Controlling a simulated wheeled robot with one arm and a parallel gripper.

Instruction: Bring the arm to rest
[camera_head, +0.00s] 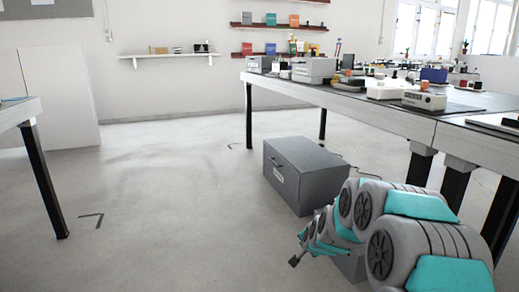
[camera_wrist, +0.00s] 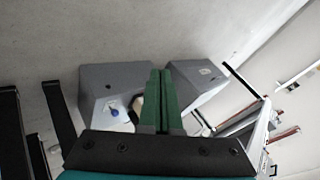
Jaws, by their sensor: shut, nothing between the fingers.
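My arm (camera_head: 385,225), grey with teal covers, reaches in from the lower right of the head view. My gripper (camera_wrist: 160,75) shows in the wrist view as two green fingers pressed together above a black mount, with nothing between them. In the head view only a small dark tip (camera_head: 294,261) shows at the arm's far end, low over the floor, and the fingers cannot be made out there.
A grey lidded box (camera_head: 300,177) stands on the floor just beyond my arm. The wrist view shows two grey boxes (camera_wrist: 100,85) around the fingers. A long workbench (camera_head: 395,113) with instruments runs along the right. A table (camera_head: 20,112) stands left. The middle floor is clear.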

